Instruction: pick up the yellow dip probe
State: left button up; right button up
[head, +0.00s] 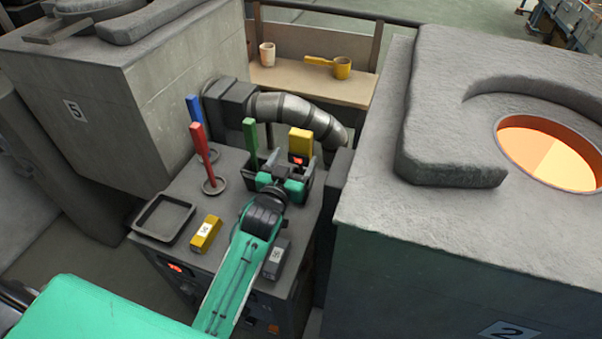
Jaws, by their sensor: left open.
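The yellow dip probe (300,141), as I take it, has a blocky yellow top with a small red lit display below it. It stands upright at the back right of the grey cabinet top, in or behind a dark holder (307,186). My left gripper (282,182) is open at the holder, just in front of and below the yellow top. My gripper and wrist hide the probe's lower part. I cannot tell whether the fingers touch it. My right gripper is not in view.
A green-handled tool (250,136) stands left of the probe. Red (200,142) and blue (194,108) handles stand further left. A dark tray (164,219), a yellow block (205,234) and a grey block (277,258) lie in front. A glowing furnace opening (548,153) is at right.

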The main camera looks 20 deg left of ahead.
aim_at(303, 147)
pick_arm(q)
jog(key=shift+w+d+r+p, duration=0.2)
jog(key=shift+w+p, duration=0.15)
jog(key=shift+w, duration=0.25)
jog(key=w, duration=0.2)
jog(key=w+p, duration=0.1)
jog(key=shift+w+d, duration=0.25)
jog(key=shift+w, duration=0.35)
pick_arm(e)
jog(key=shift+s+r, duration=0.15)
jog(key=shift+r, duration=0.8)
pick_arm(q)
jog(key=c, duration=1.1)
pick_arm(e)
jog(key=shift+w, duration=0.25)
